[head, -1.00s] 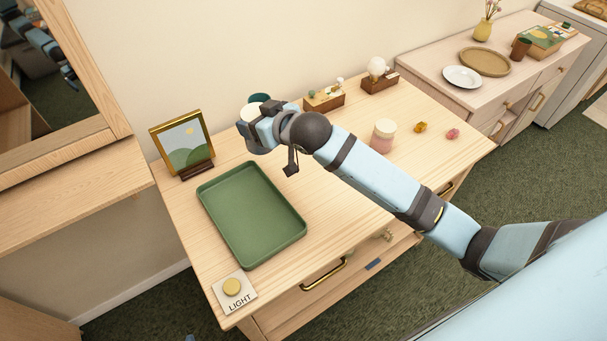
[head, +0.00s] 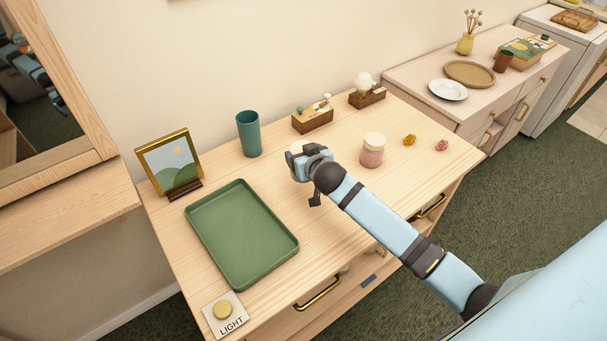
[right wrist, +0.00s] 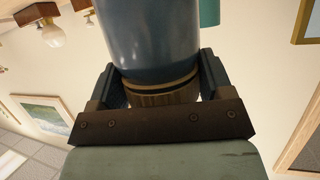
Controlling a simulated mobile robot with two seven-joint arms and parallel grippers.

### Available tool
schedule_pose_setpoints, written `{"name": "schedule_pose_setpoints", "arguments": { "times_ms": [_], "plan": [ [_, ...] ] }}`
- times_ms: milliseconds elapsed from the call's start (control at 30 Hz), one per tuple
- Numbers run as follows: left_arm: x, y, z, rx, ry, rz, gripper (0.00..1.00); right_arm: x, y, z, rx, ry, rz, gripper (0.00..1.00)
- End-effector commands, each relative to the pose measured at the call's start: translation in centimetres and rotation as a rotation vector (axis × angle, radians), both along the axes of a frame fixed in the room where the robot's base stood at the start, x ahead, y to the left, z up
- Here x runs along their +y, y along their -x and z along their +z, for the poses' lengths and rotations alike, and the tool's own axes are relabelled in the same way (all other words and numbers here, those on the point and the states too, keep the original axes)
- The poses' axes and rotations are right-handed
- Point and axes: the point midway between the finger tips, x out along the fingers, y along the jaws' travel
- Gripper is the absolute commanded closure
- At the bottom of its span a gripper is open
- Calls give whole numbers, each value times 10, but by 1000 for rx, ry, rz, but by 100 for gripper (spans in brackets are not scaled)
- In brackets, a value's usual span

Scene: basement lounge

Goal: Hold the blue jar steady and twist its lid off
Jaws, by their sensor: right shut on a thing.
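My right gripper (head: 297,163) is over the middle of the wooden dresser top, shut on the blue jar. In the head view the jar is mostly hidden behind the gripper, and only its pale top (head: 297,146) shows. In the right wrist view, which looks upside down, the glossy dark blue jar (right wrist: 150,35) stands between the two fingers of the gripper (right wrist: 160,88). The fingers are beside its gold band and ribbed tan part (right wrist: 160,98), which looks like the lid. The lid appears on the jar. I cannot tell whether the jar touches the dresser. My left gripper is not in view.
A green tray (head: 291,240) and a light button (head: 222,309) lie to the left. A teal cup (head: 248,134) and a framed picture (head: 169,163) stand behind. A pink jar (head: 372,151) is close to the right of the gripper, with two small trinkets beyond it.

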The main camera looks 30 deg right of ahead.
Motion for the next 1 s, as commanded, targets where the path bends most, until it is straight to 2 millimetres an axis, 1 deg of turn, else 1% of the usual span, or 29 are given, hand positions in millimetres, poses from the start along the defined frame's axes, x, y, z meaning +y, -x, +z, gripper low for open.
{"name": "schedule_pose_setpoints", "arguments": {
  "times_ms": [33,100,200,367,567,633,833,967,1000],
  "plan": [
    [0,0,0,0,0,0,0,0,0,-12,3,0,-1,93],
    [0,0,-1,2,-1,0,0,0,0,-24,2,0,0,93],
    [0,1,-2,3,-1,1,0,0,0,-34,0,-1,0,93],
    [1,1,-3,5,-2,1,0,0,0,-44,0,0,0,93],
    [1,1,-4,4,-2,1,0,0,0,-72,1,-1,0,93],
    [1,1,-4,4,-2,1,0,0,0,-76,-1,0,0,93],
    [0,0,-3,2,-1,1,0,0,0,-75,-2,0,1,93],
    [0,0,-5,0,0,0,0,1,0,-79,-1,-1,1,93],
    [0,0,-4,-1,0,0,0,1,0,-80,0,-1,1,24]
  ]
}}
